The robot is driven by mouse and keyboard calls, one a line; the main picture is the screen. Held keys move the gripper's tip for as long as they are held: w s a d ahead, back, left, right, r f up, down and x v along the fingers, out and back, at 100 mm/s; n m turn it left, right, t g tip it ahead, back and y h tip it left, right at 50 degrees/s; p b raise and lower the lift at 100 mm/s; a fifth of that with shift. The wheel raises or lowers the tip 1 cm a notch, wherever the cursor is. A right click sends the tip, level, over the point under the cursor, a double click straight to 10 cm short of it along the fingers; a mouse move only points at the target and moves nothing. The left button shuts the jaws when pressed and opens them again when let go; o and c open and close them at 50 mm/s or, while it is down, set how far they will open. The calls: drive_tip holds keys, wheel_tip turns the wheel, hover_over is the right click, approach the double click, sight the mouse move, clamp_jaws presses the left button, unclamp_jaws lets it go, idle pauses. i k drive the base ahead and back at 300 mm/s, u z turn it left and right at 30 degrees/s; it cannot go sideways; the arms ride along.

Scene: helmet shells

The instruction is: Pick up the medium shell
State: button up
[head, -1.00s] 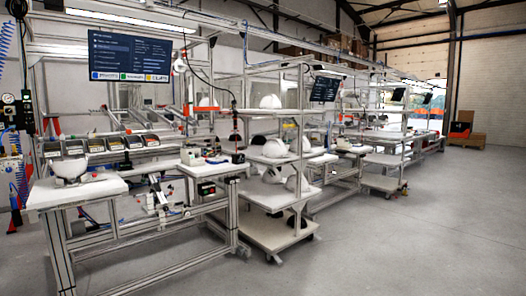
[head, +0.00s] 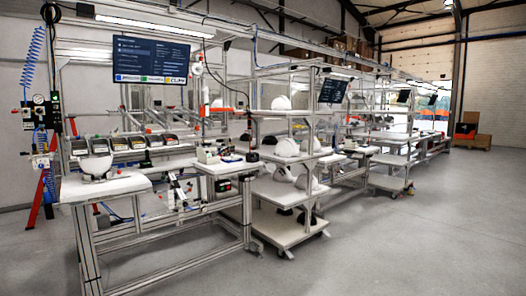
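Several white helmet shells sit on the shelves of a wheeled rack (head: 268,186). One shell (head: 281,103) is on the top shelf, others such as this shell (head: 287,147) are on the middle shelf, and another shell (head: 308,182) is on a lower shelf. A white shell (head: 97,166) also rests on the workbench (head: 122,186) at the left. I cannot tell which one is the medium shell. Frame posts and neighbouring shells partly hide some of them. My gripper is not in view.
A dark screen (head: 150,60) hangs above the bench. Parts bins (head: 119,143) line the bench's back. Another wheeled cart (head: 390,183) stands farther right. The grey floor (head: 400,245) is clear in front and to the right. Cardboard boxes (head: 471,128) stand at the far right.

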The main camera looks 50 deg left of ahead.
sight(286, 147)
drive_tip(key=u, duration=0.3)
drive_tip(key=i, duration=0.2)
drive_tip(key=u, duration=1.6)
drive_tip(key=i, duration=3)
drive_tip(key=z, duration=0.25)
drive_tip(key=i, duration=0.75)
drive_tip(key=z, duration=0.1)
drive_tip(key=k, duration=0.65)
drive_tip(key=z, duration=0.1)
